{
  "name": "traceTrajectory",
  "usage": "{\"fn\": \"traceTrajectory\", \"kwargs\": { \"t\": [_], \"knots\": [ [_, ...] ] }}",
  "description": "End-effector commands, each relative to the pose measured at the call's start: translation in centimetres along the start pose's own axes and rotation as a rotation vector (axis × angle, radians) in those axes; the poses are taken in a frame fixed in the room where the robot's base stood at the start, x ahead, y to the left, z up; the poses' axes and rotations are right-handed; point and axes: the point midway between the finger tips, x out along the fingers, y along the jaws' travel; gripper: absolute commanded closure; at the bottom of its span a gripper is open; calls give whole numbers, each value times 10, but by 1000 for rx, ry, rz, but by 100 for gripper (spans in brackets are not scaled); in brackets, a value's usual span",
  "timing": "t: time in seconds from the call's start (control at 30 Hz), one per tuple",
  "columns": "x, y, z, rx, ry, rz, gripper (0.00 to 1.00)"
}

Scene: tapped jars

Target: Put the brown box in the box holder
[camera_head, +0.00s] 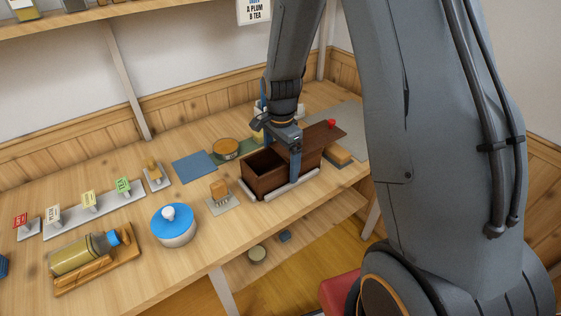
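The brown box (262,184) stands upright on the wooden table, its left part open at the top and empty as far as I can see. A flat brown lid (322,136) with a red knob (331,123) covers or overhangs its right part. Pale grey rails (292,187), seemingly the box holder, run along the box's front base and left end. Whether the box sits fully down between them is unclear. My gripper (288,156) points down at the middle of the box. One finger lies against the front wall; the other is hidden, so its grip is unclear.
A tapped jar lies in a wooden cradle (97,272). Coloured labels stand on a rail (93,214).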

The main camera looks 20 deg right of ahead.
Motion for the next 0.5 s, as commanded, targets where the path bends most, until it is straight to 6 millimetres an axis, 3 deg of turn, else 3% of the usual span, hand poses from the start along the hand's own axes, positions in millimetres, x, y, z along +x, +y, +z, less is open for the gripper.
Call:
{"fn": "traceTrajectory", "kwargs": {
  "t": [0.33, 0.5],
  "knots": [
    [-1, 0, 0, 0, 0, 0, 3],
    [-13, -1, -1, 0, 1, -3, 3]
  ]
}}
